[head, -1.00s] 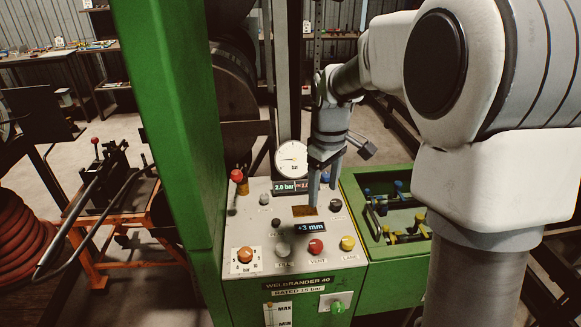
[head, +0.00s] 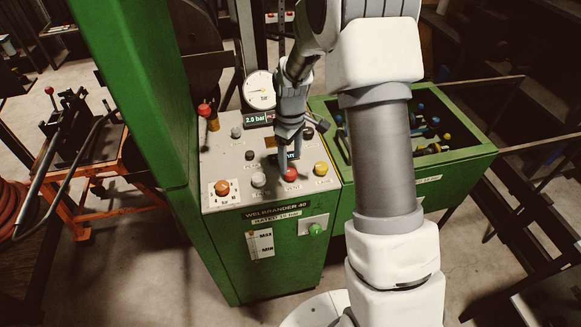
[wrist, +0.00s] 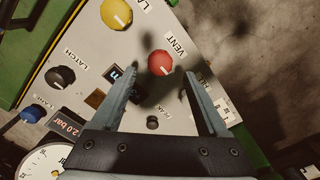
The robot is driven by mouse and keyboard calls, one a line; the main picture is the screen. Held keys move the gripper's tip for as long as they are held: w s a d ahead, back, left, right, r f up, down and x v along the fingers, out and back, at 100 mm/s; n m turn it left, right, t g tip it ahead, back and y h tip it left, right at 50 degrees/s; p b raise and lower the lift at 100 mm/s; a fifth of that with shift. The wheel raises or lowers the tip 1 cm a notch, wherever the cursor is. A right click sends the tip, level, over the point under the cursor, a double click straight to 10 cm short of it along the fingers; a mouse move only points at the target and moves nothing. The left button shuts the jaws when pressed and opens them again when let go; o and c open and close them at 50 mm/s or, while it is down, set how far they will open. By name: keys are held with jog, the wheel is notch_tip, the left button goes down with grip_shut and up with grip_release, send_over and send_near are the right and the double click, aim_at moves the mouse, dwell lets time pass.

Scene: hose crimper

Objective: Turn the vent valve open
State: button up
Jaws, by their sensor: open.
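The vent valve is a red round knob (head: 290,174) near the front edge of the grey control panel (head: 215,170). In the wrist view the red knob (wrist: 159,62) has a short white pointer mark and the label VENT beside it. My gripper (head: 291,161) points down at the panel just behind the knob. In the wrist view my gripper (wrist: 161,75) is open, with the knob between the lines of its two fingers near their tips. Nothing is held. I cannot tell whether the fingers reach down beside the knob.
A yellow knob (head: 321,169) stands to the right of the red one, and a pale knob (head: 258,180) to its left. An orange knob (head: 222,188) is farther left. A dial gauge (head: 259,90) stands behind. A green tool bin (head: 440,165) adjoins the panel's right side.

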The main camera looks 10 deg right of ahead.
aim_at(290, 171)
jog(key=shift+f, duration=2.35)
grip_shut()
